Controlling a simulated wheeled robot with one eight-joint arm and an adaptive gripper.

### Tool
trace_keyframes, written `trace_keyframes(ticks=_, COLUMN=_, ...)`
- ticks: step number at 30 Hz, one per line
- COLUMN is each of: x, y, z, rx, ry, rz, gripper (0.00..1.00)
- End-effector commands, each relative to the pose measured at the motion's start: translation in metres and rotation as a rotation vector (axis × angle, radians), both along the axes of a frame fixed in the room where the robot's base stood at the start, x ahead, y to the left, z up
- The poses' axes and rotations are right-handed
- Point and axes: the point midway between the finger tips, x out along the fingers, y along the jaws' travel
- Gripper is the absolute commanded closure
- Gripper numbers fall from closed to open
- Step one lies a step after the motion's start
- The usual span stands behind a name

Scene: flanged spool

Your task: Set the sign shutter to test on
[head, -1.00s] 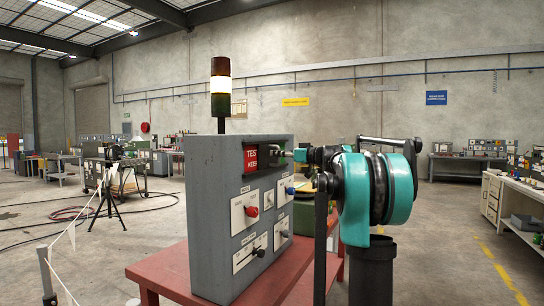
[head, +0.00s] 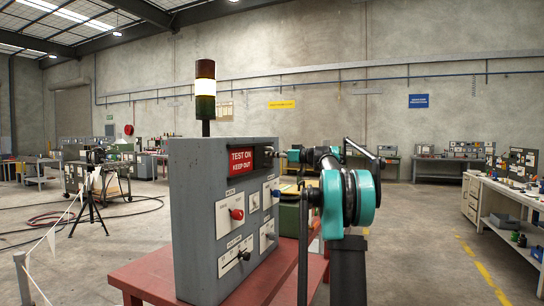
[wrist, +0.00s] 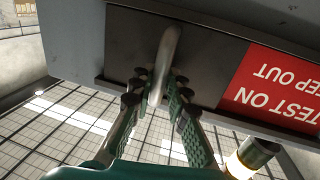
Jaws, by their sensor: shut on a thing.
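The grey control box (head: 200,230) stands on a red table. My gripper (wrist: 157,85) is shut on the shutter's rounded metal handle (wrist: 168,45). In the head view my gripper (head: 283,154) is small at the slot's right end.
A lit signal lamp (head: 205,85) rises behind the box. Below the sign are a red knob (head: 236,214), a blue knob (head: 275,193) and a black slider (head: 243,255). The red table (head: 150,275) has bare room at left. A white bench (head: 500,205) stands far right.

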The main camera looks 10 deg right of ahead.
Motion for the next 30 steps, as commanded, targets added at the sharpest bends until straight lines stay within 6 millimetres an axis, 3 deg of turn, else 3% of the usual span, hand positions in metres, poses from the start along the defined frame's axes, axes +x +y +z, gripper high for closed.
trace_keyframes(ticks=6, x=0.003, y=-0.005, z=0.005, rx=0.014, ry=-0.003, rz=-0.018, gripper=0.66)
trace_keyframes(ticks=20, x=0.001, y=-0.004, z=0.005, rx=0.013, ry=-0.004, rz=-0.012, gripper=0.66)
trace_keyframes(ticks=30, x=-0.038, y=-0.042, z=0.003, rx=0.009, ry=-0.003, rz=-0.016, gripper=0.66)
